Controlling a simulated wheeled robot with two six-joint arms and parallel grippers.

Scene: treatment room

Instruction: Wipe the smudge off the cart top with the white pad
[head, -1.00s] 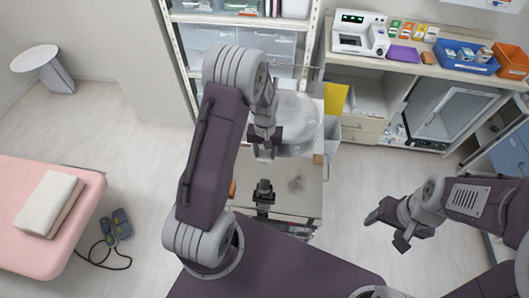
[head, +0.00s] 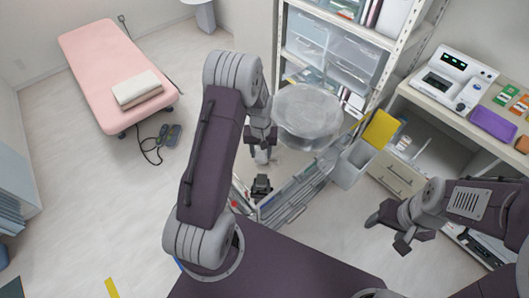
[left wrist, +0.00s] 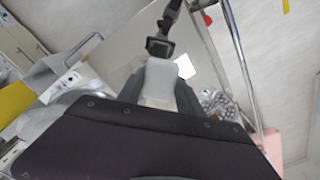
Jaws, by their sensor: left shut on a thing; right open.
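My left gripper (head: 262,146) hangs over the cart and is shut on the white pad. The pad (left wrist: 159,80) shows between the two fingers in the left wrist view. In the head view only a small pale part of it shows below the gripper. The beige-grey cart top (left wrist: 125,62) lies below the pad in the left wrist view; I cannot tell whether they touch. In the head view my left arm covers part of the cart. I cannot make out the smudge in either current view. My right gripper (head: 388,232) is open and empty, to the right of the cart.
A clear rounded thing (head: 307,117) is at the cart's far end. Behind it stands a rack with clear drawers (head: 350,77). Open floor lies left, towards a pink bed (head: 100,62).

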